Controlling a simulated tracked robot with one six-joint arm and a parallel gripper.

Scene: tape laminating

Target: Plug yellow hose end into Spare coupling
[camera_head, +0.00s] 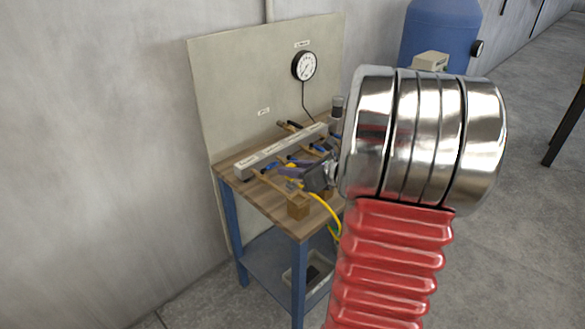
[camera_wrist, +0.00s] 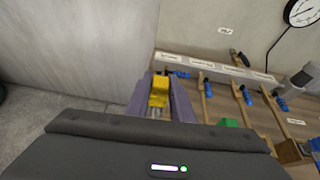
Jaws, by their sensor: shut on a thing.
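My gripper (camera_head: 288,169) is above the left part of the wooden bench. In the wrist view its purple fingers (camera_wrist: 160,97) are shut on the yellow hose end (camera_wrist: 159,90), which points up the picture toward the left end of the labelled coupling rail (camera_wrist: 215,67). A gap shows between hose end and rail. The yellow hose (camera_head: 327,211) hangs over the bench's front edge. Blue-tipped couplings stick out from the rail, one (camera_wrist: 182,74) just right of the hose end. The labels are too small to read, so I cannot tell which coupling is Spare.
The rail (camera_head: 268,155) lies along the back of the bench (camera_head: 265,198), before a panel (camera_head: 235,95) with a gauge (camera_head: 304,65). A green piece (camera_wrist: 228,122) is right of my gripper. A blue tank (camera_head: 440,35) stands behind.

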